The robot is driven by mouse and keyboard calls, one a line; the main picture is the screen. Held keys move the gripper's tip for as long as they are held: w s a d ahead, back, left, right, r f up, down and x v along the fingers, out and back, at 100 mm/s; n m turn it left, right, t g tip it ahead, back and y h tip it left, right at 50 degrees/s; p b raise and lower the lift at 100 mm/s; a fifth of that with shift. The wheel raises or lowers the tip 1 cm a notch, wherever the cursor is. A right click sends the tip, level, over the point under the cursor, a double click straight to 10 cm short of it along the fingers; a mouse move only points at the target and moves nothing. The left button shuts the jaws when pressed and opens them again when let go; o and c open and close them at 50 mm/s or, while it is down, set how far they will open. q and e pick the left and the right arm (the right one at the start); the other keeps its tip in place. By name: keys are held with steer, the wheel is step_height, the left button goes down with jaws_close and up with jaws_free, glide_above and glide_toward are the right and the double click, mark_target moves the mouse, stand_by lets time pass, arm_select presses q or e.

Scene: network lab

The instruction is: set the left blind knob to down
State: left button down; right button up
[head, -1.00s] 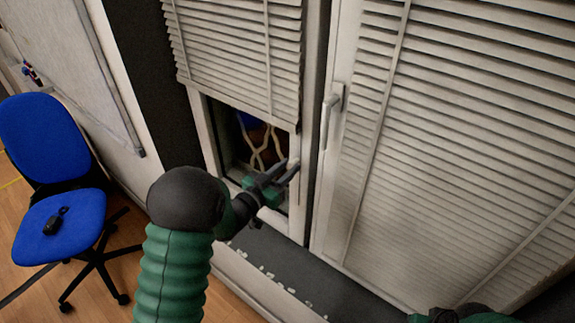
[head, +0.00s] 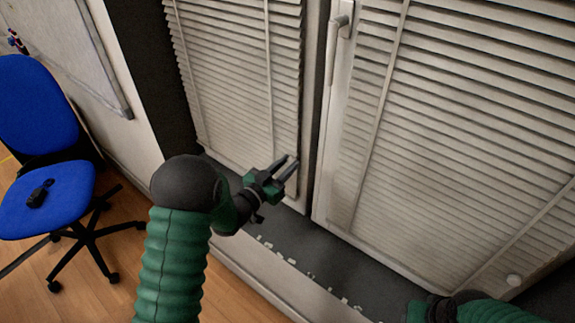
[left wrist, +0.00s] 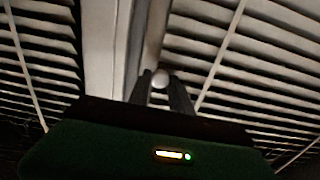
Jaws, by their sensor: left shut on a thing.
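The left blind (head: 225,90) hangs lowered over the left window, its slats reaching down near the sill. The left blind knob (left wrist: 160,78) is a small pale ball; in the left wrist view it sits between my left fingertips. My left gripper (head: 291,167) is shut on it at the lower right edge of the left blind, and the fingers largely hide the knob in the head view. Part of my right gripper's body (head: 416,312) shows at the bottom edge; its fingers are out of sight.
The right blind (head: 450,130) is lowered, with a pale knob (head: 514,281) at its lower right. A window handle (head: 337,40) projects between the blinds. A dark sill (head: 300,250) runs below. A blue chair (head: 45,200) stands left on wooden floor.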

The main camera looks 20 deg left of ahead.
arm_select(q)
steer(key=shift+s+f, duration=0.1)
steer(key=shift+f, duration=0.25)
steer(key=c, duration=1.5)
jaws_free()
steer(key=o, duration=0.3)
steer(key=shift+a+r, duration=0.1)
steer(key=v, duration=1.6)
steer(key=shift+s+a, duration=0.1)
steer(key=shift+s, duration=0.25)
